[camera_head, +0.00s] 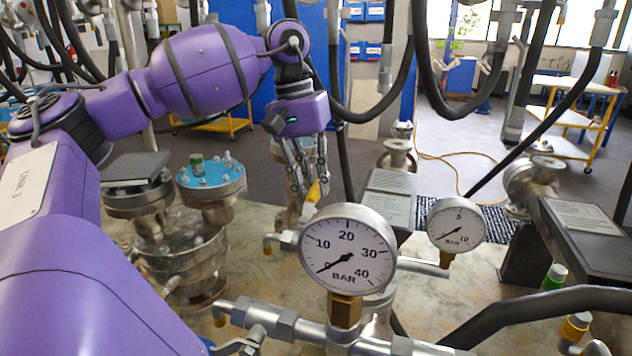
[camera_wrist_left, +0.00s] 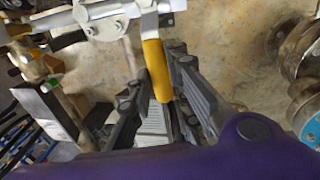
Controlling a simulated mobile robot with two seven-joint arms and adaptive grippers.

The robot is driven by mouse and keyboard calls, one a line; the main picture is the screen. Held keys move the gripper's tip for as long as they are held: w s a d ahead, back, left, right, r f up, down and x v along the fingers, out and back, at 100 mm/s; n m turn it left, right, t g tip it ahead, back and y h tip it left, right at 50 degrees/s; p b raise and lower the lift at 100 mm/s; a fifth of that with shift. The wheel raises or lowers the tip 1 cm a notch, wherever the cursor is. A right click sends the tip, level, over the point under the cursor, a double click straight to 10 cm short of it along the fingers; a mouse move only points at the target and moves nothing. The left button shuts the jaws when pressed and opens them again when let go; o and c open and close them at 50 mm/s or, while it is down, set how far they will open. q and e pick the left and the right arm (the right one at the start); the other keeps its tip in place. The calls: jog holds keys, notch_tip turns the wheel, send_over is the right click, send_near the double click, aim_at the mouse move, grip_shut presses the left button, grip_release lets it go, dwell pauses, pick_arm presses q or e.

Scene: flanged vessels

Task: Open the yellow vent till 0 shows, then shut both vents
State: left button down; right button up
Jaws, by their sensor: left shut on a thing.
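My left gripper (camera_head: 312,190) points down behind the large gauge, its fingers around a yellow lever (camera_head: 316,192). In the left wrist view the yellow lever (camera_wrist_left: 156,68) lies between the two fingers (camera_wrist_left: 160,78), and its far end meets a silver pipe fitting. The large gauge (camera_head: 348,250), marked to 40 BAR, has its needle at the lower left, near 0. The smaller gauge (camera_head: 456,223), marked to 10 BAR, also has its needle at the lower left. A second vent lever cannot be made out for certain. My right gripper is out of view.
A silver pipe (camera_head: 290,326) crosses the front below the large gauge. A blue-topped flanged vessel (camera_head: 210,180) stands at left. A green-marked fitting (camera_head: 554,277) and dark hose (camera_head: 500,312) are at lower right. Black hoses hang behind my left gripper.

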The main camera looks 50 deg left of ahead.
pick_arm(q)
jog(key=shift+w+d+r+m+b, duration=0.1)
jog(key=shift+w+d+m+b, duration=0.15)
jog(key=shift+m, duration=0.35)
jog(key=c, duration=1.6)
grip_release()
jog(key=shift+s+a+r, duration=0.2)
jog(key=shift+a+r, duration=0.15)
jog(key=shift+r, duration=1.6)
jog(key=shift+s+a+r, duration=0.2)
jog(key=shift+a+r, duration=0.1)
jog(key=shift+r, duration=1.65)
jog(key=shift+s+a+r, duration=0.2)
jog(key=shift+a+r, duration=0.15)
jog(key=shift+r, duration=1.6)
